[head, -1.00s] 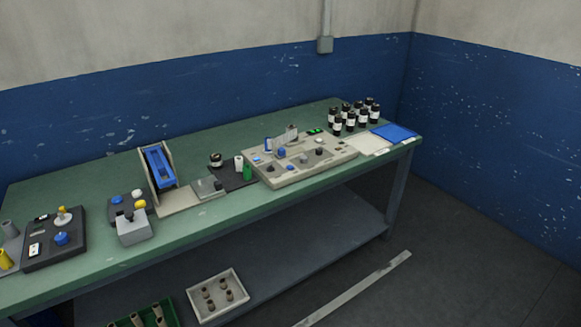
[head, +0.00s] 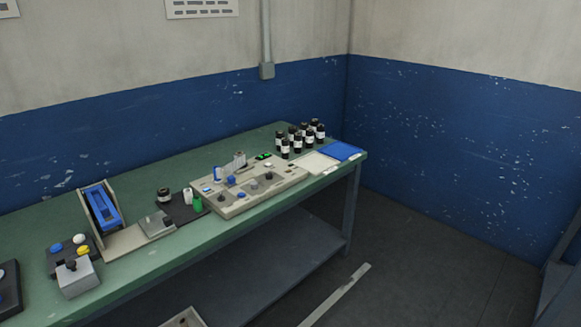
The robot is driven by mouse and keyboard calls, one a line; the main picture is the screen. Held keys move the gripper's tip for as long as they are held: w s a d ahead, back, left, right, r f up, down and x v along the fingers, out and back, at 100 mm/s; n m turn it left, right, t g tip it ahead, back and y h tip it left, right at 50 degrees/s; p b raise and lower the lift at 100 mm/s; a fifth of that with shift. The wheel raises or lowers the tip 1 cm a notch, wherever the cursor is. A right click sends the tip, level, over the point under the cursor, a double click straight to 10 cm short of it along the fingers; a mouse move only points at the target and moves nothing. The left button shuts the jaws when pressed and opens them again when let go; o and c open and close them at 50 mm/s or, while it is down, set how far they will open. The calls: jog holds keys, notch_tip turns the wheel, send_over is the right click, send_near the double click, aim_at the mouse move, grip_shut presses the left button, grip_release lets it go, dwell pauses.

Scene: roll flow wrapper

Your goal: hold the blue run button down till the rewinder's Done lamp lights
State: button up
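My gripper is not in view. Several blue knobs or buttons show, and I cannot tell which is the run button. One blue button (head: 57,248) is on a small dark box at the left, beside a white and a yellow one. Another blue knob (head: 231,181) is on the beige panel (head: 240,207) mid-bench. A dark unit (head: 9,285) is cut off by the left edge, and its blue knob is barely in the picture. I cannot make out a Done lamp.
The green bench (head: 140,179) runs along the blue wall. A stand with a blue tray (head: 101,206), a grey box (head: 77,279) and small green and white bottles stand on it. Several dark jars (head: 302,136) and a blue mat (head: 341,150) are at the far right end.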

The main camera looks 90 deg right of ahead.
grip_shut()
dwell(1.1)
